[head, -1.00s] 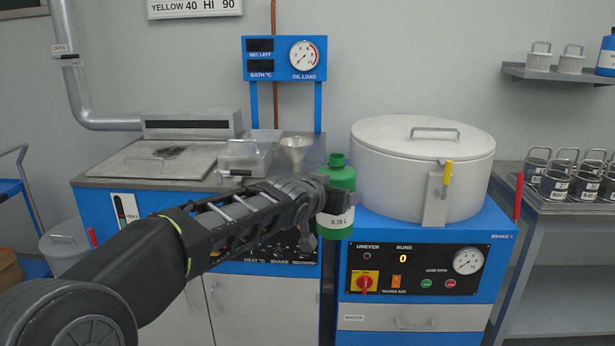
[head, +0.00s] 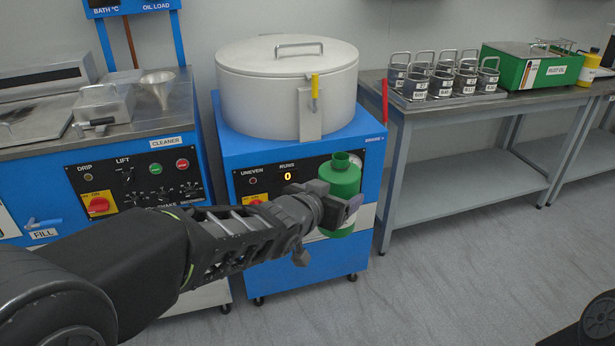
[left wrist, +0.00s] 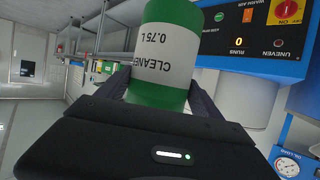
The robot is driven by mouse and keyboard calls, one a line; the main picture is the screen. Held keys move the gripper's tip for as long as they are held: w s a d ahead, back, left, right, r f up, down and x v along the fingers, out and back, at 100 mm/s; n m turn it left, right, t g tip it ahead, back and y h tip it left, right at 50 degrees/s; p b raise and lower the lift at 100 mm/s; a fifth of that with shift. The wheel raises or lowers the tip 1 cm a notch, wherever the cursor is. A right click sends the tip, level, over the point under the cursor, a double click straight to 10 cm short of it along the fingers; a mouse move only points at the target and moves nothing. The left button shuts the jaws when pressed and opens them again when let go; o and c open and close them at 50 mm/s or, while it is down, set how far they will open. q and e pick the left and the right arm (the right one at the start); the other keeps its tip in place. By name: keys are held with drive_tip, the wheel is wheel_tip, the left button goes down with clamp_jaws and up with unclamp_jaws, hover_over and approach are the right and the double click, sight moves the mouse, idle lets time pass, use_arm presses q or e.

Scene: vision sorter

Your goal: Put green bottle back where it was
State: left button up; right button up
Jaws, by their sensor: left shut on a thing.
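The green bottle (head: 341,176) is held upright by my left gripper (head: 345,208), in front of the blue spinner cabinet in the head view. Its neck is open at the top. In the left wrist view the bottle (left wrist: 163,55) shows a white label reading CLEANER 0.75 L, upside down, between the two fingers of my left gripper (left wrist: 155,85). The steel bench at the left bears a CLEANER label (head: 166,142) on its front edge. My right gripper is not in view.
The round lidded drum (head: 287,90) sits on the blue cabinet (head: 240,160). A funnel (head: 157,88) and a lidded box (head: 104,104) stand on the left bench. At the right, a grey table (head: 520,101) carries labelled canisters (head: 440,84) and a green box (head: 528,66). Open floor lies front right.

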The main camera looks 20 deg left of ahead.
sight(354, 179)
use_arm(q)
drive_tip(key=d+h, duration=0.1)
drive_tip(key=d, duration=0.5)
drive_tip(key=shift+m, duration=0.3)
drive_tip(key=r, duration=0.2)
drive_tip(key=a+r, duration=0.1)
drive_tip(key=r, duration=0.2)
drive_tip(key=s+a+r, duration=0.1)
drive_tip(key=r, duration=0.1)
drive_tip(key=shift+r, duration=0.15)
drive_tip(key=shift+a+r, duration=0.25)
drive_tip(key=shift+a, duration=0.2)
drive_tip(key=shift+w+f, duration=0.15)
drive_tip(key=shift+f, duration=0.15)
drive_tip(key=shift+w+d+f, duration=0.1)
drive_tip(key=shift+d+f, duration=0.1)
drive_tip(key=shift+f, duration=0.05)
drive_tip(key=d+f, duration=0.3)
drive_tip(key=f, duration=0.7)
drive_tip(key=shift+f+g, duration=0.3)
